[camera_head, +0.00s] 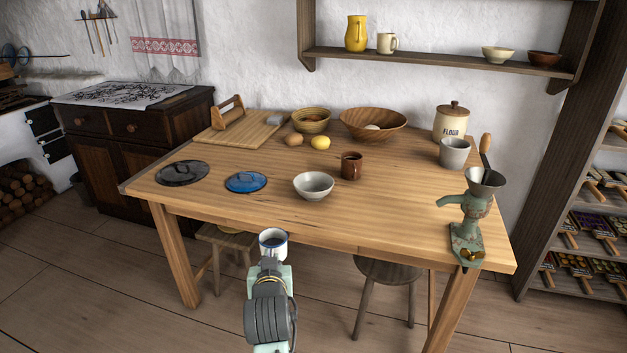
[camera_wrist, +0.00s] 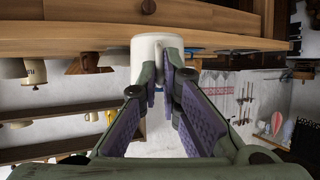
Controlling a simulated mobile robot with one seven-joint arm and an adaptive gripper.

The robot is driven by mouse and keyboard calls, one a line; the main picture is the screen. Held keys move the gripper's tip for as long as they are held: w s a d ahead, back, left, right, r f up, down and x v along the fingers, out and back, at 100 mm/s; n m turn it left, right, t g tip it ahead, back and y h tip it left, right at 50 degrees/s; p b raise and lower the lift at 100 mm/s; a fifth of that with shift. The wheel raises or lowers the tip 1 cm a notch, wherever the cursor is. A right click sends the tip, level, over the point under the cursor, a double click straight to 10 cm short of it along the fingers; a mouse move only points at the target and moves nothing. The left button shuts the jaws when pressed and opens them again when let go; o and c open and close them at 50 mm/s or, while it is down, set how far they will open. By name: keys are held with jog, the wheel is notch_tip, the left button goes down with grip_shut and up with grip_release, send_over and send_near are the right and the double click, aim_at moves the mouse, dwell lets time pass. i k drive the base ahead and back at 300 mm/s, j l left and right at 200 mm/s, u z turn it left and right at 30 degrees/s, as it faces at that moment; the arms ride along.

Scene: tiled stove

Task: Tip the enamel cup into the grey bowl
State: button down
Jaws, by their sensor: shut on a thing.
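The enamel cup (camera_head: 267,249) is white with a dark rim and a dark inside. It is upright in front of the table's near edge. My gripper (camera_head: 271,260) is shut on it from the near side. In the wrist view, which looks upside down, my gripper (camera_wrist: 166,72) has its purple-padded fingers at the cup's (camera_wrist: 141,48) side; whether they grip a handle or the wall is unclear. The grey bowl (camera_head: 313,190) stands upright on the table, farther back and to the right of the cup, apart from it. Its visible inside looks empty.
A lemon (camera_head: 320,143) lies farther back. A grinder (camera_head: 470,220) is at the right end. Stools stand below the table.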

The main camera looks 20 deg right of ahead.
aim_at(314, 185)
jog(key=i+l, duration=0.15)
jog(key=i, duration=0.35)
jog(key=i+l, duration=0.1)
jog(key=i, duration=0.35)
